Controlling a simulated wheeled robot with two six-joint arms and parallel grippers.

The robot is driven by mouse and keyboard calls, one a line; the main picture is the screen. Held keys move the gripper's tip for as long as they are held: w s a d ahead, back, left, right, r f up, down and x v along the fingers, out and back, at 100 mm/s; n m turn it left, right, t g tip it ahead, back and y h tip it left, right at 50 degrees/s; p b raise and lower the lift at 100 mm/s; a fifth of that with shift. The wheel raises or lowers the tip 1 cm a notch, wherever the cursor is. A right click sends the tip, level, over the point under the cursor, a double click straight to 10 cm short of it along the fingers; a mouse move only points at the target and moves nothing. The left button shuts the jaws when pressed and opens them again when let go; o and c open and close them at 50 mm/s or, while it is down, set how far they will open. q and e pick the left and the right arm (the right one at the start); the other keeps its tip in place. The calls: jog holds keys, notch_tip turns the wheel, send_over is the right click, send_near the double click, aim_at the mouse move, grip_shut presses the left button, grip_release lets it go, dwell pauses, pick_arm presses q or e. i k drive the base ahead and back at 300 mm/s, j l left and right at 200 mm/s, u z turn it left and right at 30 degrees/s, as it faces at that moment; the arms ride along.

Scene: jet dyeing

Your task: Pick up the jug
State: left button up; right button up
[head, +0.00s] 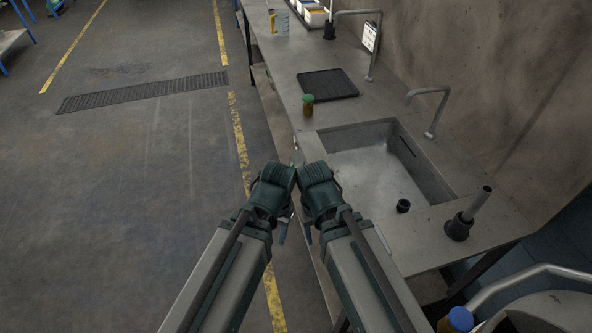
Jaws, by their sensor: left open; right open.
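The jug (281,23) is a clear measuring jug with a yellow handle on its left side. It stands upright at the far end of the grey bench, near the bench's left edge. My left gripper (283,172) and my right gripper (309,172) are close side by side in front of the sink, far from the jug. Both are open and nothing shows in them. Their fingertips are small and mostly hidden behind the wrists.
A black-based post (460,225) stands at right. The floor (150,190) at left is clear.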

aim_at(296, 159)
jog(key=j, duration=0.4)
jog(key=i+j, duration=0.1)
jog(key=j, duration=0.3)
jog(key=i+j, duration=0.15)
jog(key=j, duration=0.15)
jog(key=i+j, duration=0.2)
jog(key=i+j+z, duration=0.1)
jog(key=j, duration=0.3)
jog(key=i+j, duration=0.2)
jog(key=j, duration=0.15)
jog(key=i+j+z, duration=0.1)
jog(key=i, duration=0.6)
jog(key=i+l, duration=0.4)
jog(key=l, duration=0.25)
